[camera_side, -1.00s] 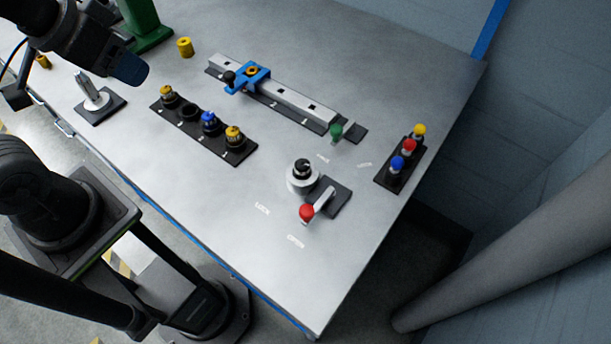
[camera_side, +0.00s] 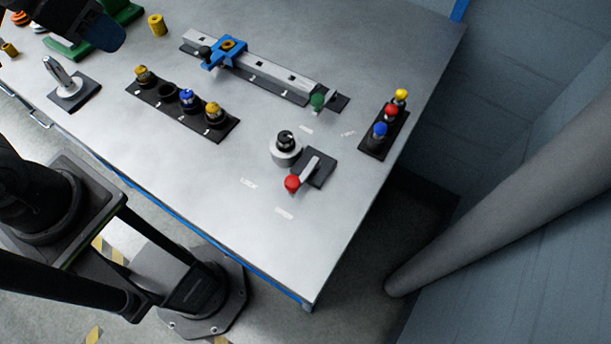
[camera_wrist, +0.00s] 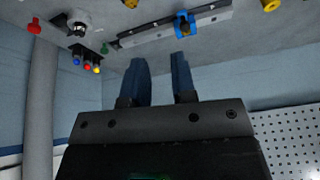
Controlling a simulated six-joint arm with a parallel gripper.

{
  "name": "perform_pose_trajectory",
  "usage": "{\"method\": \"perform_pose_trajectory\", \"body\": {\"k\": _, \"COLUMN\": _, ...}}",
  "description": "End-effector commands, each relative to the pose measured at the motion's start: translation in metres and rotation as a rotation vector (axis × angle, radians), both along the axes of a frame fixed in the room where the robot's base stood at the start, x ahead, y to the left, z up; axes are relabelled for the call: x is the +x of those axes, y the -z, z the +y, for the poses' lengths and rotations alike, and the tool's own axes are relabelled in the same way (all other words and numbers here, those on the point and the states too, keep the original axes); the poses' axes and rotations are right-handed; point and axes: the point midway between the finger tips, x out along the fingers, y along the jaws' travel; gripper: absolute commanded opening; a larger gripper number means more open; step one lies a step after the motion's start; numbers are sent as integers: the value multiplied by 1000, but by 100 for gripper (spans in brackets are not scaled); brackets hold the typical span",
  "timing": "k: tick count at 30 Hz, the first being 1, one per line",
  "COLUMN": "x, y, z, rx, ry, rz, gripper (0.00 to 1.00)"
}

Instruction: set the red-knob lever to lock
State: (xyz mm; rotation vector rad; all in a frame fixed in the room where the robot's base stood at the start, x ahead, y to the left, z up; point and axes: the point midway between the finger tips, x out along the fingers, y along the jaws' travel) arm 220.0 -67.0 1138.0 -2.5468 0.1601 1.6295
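The red-knob lever (camera_side: 308,172) sits on a dark square plate near the table's front right. Its red knob (camera_side: 292,183) points to the lower left and lies nearer the OPEN marking (camera_side: 284,213) than the LOCK marking (camera_side: 248,184). The red knob also shows at the upper left of the wrist view (camera_wrist: 35,26). My gripper (camera_side: 105,35) is at the upper left of the side view, far from the lever. In the wrist view, my gripper's two blue fingers (camera_wrist: 162,80) stand apart with nothing between them.
A round dial with a black knob (camera_side: 285,145) stands close beside the lever.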

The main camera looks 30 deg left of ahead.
Motion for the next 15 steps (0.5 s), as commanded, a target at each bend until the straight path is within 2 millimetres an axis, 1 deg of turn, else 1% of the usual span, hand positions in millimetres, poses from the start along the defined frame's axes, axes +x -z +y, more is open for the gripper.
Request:
{"method": "perform_pose_trajectory", "body": {"k": 1, "x": 9, "y": -5, "z": -11, "rx": 19, "ry": 69, "rz": 27, "gripper": 20}}
{"method": "perform_pose_trajectory", "body": {"k": 5, "x": 29, "y": -17, "z": -42, "rx": 74, "ry": 255, "rz": 95, "gripper": 7}}
{"method": "perform_pose_trajectory", "body": {"k": 7, "x": 39, "y": -22, "z": -62, "rx": 108, "ry": 356, "rz": 129, "gripper": 1}}
{"method": "perform_pose_trajectory", "body": {"k": 11, "x": 54, "y": -25, "z": -102, "rx": 170, "ry": 543, "rz": 190, "gripper": 0}}
{"method": "perform_pose_trajectory", "body": {"k": 12, "x": 57, "y": -25, "z": -116, "rx": 191, "ry": 600, "rz": 208, "gripper": 0}}
{"method": "perform_pose_trajectory", "body": {"k": 14, "x": 61, "y": -24, "z": -137, "rx": 222, "ry": 685, "rz": 234, "gripper": 0}}
{"method": "perform_pose_trajectory", "body": {"k": 15, "x": 63, "y": -22, "z": -151, "rx": 243, "ry": 741, "rz": 251, "gripper": 0}}
